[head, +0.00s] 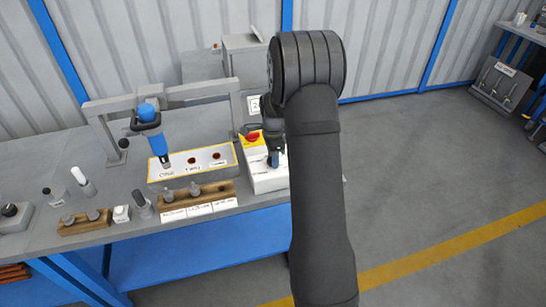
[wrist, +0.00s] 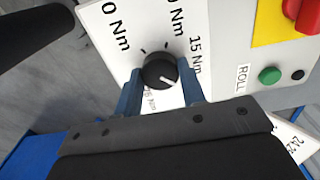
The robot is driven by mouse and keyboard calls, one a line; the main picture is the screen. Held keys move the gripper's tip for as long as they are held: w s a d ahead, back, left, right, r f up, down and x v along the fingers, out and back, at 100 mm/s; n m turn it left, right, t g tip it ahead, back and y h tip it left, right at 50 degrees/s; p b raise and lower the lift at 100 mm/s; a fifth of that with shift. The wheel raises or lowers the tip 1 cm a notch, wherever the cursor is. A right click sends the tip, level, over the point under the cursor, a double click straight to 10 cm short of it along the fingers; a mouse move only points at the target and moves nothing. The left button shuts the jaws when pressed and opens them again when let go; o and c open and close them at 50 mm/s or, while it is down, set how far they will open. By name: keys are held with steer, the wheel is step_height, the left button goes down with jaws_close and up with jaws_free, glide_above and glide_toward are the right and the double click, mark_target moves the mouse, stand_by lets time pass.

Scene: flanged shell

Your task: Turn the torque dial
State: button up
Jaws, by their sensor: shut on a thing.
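The torque dial (wrist: 158,72) is a small round black knob with a white pointer line, on a white panel (wrist: 112,12) with Nm labels. The pointer slants to the lower right in the wrist view, just below the 15 Nm label (wrist: 196,56). My gripper (wrist: 160,84) has one blue finger on each side of the dial and is shut on it. Part of the lower label is hidden or blurred by the fingers. In the head view my gripper (head: 273,158) is over the white control box (head: 266,182), and my arm hides the box's right side.
A red stop button (head: 252,137) on yellow and a green button (wrist: 269,75) by the ROLL label sit beside the dial. A blue tool (head: 149,118) hangs under a grey frame (head: 165,95). A yellow-edged tray (head: 155,177) and wooden holders (head: 170,202) stand left of the box.

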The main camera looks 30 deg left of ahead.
steer(key=shift+r+m, duration=0.1)
steer(key=shift+m, duration=1.1)
steer(key=o, duration=1)
step_height(320, 180, up, 17)
steer(key=shift+r, duration=0.2)
step_height(320, 180, down, 18)
steer(key=shift+r, duration=0.2)
